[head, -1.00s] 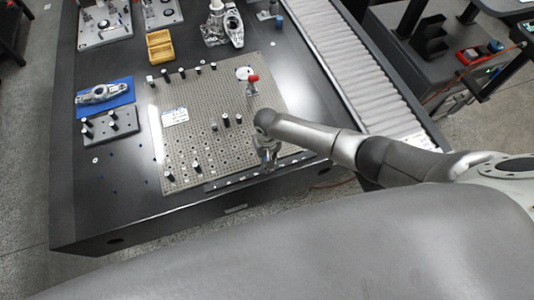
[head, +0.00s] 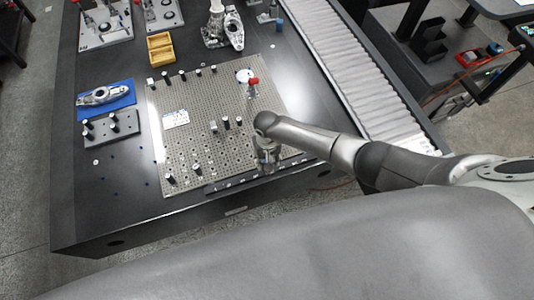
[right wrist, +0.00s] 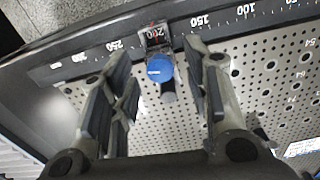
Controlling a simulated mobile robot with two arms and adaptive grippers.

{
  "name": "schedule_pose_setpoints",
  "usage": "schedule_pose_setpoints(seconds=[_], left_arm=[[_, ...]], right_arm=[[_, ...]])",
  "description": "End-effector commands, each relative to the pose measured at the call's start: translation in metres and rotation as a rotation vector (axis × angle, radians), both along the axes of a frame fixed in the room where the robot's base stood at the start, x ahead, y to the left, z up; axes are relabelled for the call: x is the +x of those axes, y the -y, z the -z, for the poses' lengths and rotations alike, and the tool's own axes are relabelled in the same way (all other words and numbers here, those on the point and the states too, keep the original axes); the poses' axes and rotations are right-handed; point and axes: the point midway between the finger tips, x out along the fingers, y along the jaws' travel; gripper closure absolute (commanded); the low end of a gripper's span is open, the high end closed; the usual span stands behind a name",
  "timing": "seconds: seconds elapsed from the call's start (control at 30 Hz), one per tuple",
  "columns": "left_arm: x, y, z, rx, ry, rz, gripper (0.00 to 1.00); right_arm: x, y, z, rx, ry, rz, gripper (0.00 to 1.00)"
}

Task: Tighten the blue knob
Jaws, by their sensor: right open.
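The blue knob (right wrist: 160,68) shows in the right wrist view, on a small block at the black ruler (right wrist: 225,28) along the plate's edge. My right gripper (right wrist: 158,85) is open, with one finger on each side of the knob and a gap to both. In the head view my right gripper (head: 267,158) hangs over the near edge of the perforated plate (head: 190,135), and my arm hides the knob there. My left gripper is not in view.
Black posts (head: 226,122) stand on the plate, and a red-topped clamp (head: 253,85) stands behind my right arm. A blue mat (head: 117,103) with a metal part lies at left. A roller conveyor (head: 350,70) runs along the right side.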

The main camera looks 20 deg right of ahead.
Motion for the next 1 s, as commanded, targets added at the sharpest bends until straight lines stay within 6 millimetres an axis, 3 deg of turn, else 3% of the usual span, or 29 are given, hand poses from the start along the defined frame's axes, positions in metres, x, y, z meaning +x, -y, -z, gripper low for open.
schedule_pose_setpoints(seconds=[0.23,0.7,1.0], left_arm=[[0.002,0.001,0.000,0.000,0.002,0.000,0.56],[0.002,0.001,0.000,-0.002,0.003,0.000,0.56],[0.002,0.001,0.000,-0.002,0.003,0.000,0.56]], right_arm=[[0.000,0.000,-0.024,0.002,0.003,0.000,0.56],[0.001,0.000,-0.104,0.001,0.003,0.000,0.56],[0.000,0.000,-0.119,-0.001,0.001,0.001,0.56]])
